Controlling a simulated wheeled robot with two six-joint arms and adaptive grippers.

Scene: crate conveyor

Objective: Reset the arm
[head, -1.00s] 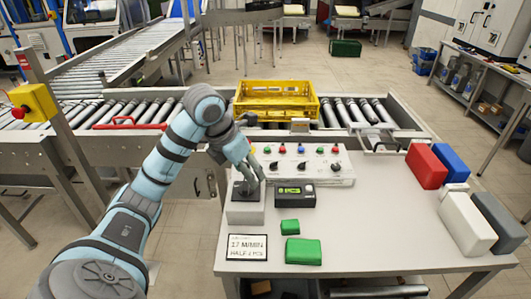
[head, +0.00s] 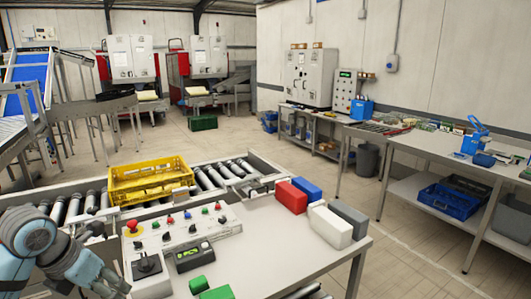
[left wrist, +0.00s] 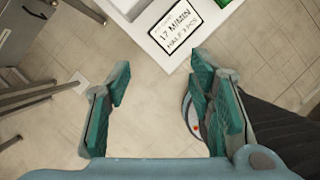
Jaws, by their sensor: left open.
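My left arm comes in at the lower left of the head view, bent beside the control table (head: 265,250). Its gripper (left wrist: 155,100) shows in the left wrist view with its two teal-padded fingers spread apart and nothing between them. It hangs over the bare floor just off the table's edge. The sign reading 17 M/MIN, HALF 2 PCS (left wrist: 182,28) lies on the table corner beyond the fingers. In the head view, the gripper's fingers are at the lower left, left of the grey box with a dark top (head: 148,280). My right gripper is in neither view.
A control panel with knobs (head: 180,230) and a small display unit (head: 190,254) stand on the table. Red (head: 291,197), blue, white and grey blocks stand at its right. A yellow crate (head: 150,199) sits on the roller conveyor (head: 215,175) behind. Open floor lies right of the table.

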